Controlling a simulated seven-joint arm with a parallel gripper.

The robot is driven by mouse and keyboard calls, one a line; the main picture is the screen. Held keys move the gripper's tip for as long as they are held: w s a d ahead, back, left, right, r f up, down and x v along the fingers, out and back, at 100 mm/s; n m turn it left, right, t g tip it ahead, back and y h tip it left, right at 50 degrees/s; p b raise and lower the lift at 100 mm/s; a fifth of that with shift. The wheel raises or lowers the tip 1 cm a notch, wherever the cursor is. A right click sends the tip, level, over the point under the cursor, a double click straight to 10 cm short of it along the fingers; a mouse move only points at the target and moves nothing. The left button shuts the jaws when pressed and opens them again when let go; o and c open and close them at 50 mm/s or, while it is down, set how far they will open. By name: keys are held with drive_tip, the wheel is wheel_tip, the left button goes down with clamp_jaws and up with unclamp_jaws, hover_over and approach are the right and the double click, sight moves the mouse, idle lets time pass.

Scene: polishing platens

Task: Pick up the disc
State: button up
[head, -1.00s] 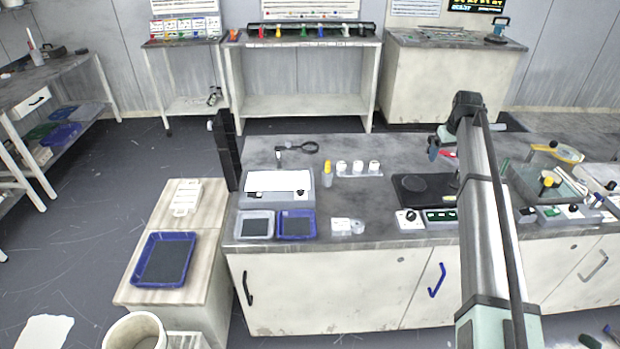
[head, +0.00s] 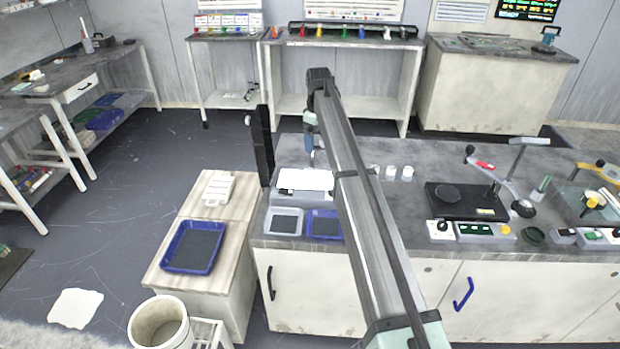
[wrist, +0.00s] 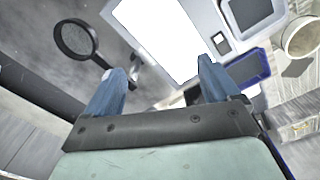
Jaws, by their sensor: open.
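A dark round disc (head: 448,192) lies flat on a black square plate (head: 467,203) on the right part of the bench. Other small dark round pieces lie near it, so I cannot tell for sure which one the task means. My gripper (head: 310,152) is at the left part of the bench, near the white panel and well left of the black plate. In the wrist view my gripper (wrist: 165,75) has its two blue fingers spread apart with nothing between them. No disc shows between or under the fingers.
A white panel (wrist: 160,38) lies below the fingers, with a magnifier (wrist: 75,40) beside it. A grey tray (head: 284,222) and a blue tray (head: 324,225) stand at the bench's front edge. A black upright post (head: 263,145) rises at the left end. White knobs (head: 407,172) stand behind my arm.

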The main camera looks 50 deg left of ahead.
sight(310, 175)
drive_tip(key=f, duration=0.4)
drive_tip(key=s+a+f, duration=0.1)
drive_tip(key=f, duration=0.4)
drive_tip(key=s+f, duration=0.1)
drive_tip(key=f, duration=0.3)
drive_tip(key=shift+a+f, duration=0.15)
drive_tip(key=shift+f, duration=0.25)
drive_tip(key=shift+c, duration=0.2)
drive_tip(key=shift+r, duration=0.1)
drive_tip(key=c, duration=1.3)
